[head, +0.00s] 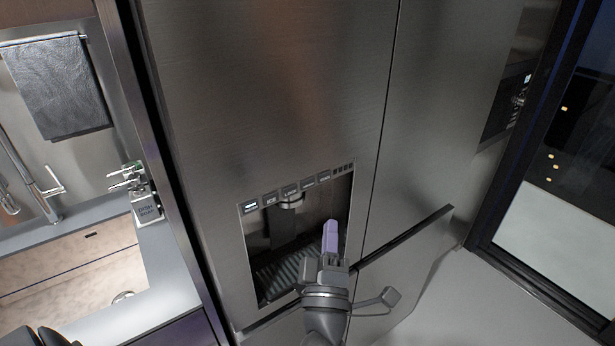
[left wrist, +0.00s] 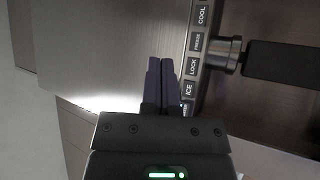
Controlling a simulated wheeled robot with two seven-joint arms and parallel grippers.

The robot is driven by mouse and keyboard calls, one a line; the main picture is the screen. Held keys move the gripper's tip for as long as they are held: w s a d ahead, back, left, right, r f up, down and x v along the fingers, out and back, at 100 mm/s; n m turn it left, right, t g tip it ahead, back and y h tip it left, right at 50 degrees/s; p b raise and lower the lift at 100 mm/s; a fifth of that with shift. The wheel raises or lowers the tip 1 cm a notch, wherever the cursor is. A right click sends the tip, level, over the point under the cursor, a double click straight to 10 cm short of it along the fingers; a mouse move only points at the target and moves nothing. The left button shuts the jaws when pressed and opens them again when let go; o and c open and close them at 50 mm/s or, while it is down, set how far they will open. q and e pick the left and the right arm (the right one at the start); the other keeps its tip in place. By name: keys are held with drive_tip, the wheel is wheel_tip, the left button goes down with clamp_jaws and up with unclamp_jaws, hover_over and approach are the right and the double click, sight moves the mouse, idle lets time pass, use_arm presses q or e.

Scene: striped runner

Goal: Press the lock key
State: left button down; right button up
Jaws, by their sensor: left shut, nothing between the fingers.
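The lock key (left wrist: 193,66), marked LOCK, sits in a row of keys along the top edge of the fridge's dispenser, between the ICE key (left wrist: 188,89) and the FREEZE key (left wrist: 197,43). My left gripper (head: 331,224) has purple fingers, shut and empty, and appears in front of the dispenser recess. In the left wrist view its fingertips (left wrist: 160,62) are just left of the LOCK key, with no clear contact.
The dispenser recess (head: 322,205) has a round spout and dark lever (left wrist: 285,60) beside the keys. The steel fridge door (head: 270,80) surrounds it. A sink and tap (head: 45,190) are at the left; a dark-framed window (head: 575,160) is at the right.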

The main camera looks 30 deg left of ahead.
use_arm(q)
drive_tip(key=shift+s, duration=0.15)
drive_tip(key=b, duration=0.1)
approach(296, 182)
drive_tip(key=shift+d+x, duration=0.25)
drive_tip(key=shift+x, duration=1.05)
drive_tip(key=shift+d+x, duration=0.2)
drive_tip(key=shift+x, duration=1.05)
drive_tip(key=shift+w+a+r, duration=0.15)
drive_tip(key=shift+w+r, duration=0.05)
drive_tip(key=shift+w+a, duration=0.1)
drive_tip(key=shift+a, duration=0.15)
drive_tip(key=shift+w+a, duration=0.1)
drive_tip(key=shift+a, duration=0.2)
idle(0.3)
drive_tip(key=shift+d, duration=0.15)
drive_tip(key=shift+s+d, duration=0.25)
drive_tip(key=shift+d, duration=0.3)
